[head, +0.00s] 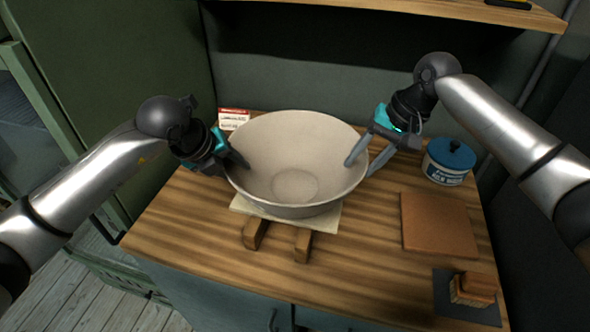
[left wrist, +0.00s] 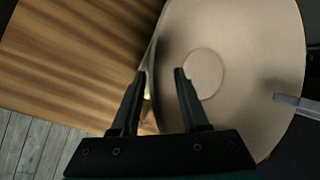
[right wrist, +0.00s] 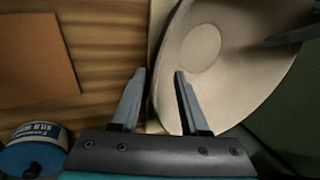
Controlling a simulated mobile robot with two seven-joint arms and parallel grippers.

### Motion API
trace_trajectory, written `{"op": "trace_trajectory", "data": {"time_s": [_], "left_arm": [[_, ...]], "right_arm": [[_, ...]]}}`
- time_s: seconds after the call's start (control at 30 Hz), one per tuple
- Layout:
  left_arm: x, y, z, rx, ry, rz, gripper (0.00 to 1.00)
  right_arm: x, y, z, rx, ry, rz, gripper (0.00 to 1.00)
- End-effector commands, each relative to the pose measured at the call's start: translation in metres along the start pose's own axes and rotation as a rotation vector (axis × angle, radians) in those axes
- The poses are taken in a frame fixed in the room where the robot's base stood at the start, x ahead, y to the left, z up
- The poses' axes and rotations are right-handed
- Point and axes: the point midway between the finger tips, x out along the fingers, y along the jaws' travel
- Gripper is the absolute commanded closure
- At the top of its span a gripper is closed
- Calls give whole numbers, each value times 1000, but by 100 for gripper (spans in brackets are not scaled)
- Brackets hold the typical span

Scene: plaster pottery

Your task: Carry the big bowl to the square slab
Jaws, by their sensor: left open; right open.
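The big bowl (head: 295,165) is pale beige and stands upright on a light square board (head: 328,221) with two wooden bars in front. It also fills much of the left wrist view (left wrist: 235,75) and the right wrist view (right wrist: 225,60). My left gripper (head: 236,166) is open at the bowl's left rim, with one finger over the inside and one outside. My right gripper (head: 362,166) is open at the right rim, its fingers likewise on either side of the wall. The square slab (head: 438,224) is flat and terracotta brown, lying bare on the right of the bench.
A blue-lidded tub (head: 448,164) stands behind the slab. A dark mat (head: 455,308) with small tan blocks (head: 472,289) lies in front of it. A red and white box (head: 233,118) stands behind the bowl at left. A wooden shelf (head: 430,8) hangs above. Bare wood lies between bowl and slab.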

Motion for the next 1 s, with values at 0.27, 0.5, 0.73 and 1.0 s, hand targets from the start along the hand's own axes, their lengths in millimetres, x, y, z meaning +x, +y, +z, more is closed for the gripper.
{"op": "trace_trajectory", "data": {"time_s": [0.27, 0.5, 0.73, 1.0], "left_arm": [[18, 0, 0, 1, 0, -1, 55], [18, 0, 0, 1, -1, -1, 55], [18, 0, 0, 1, -1, 0, 77], [18, 0, 0, 1, -1, 0, 100]], "right_arm": [[18, 0, 0, 1, -1, 0, 55], [18, 0, 0, 0, -1, 0, 55], [18, 0, 0, 0, -1, 0, 77], [18, 0, 0, 0, 0, 0, 100]]}}
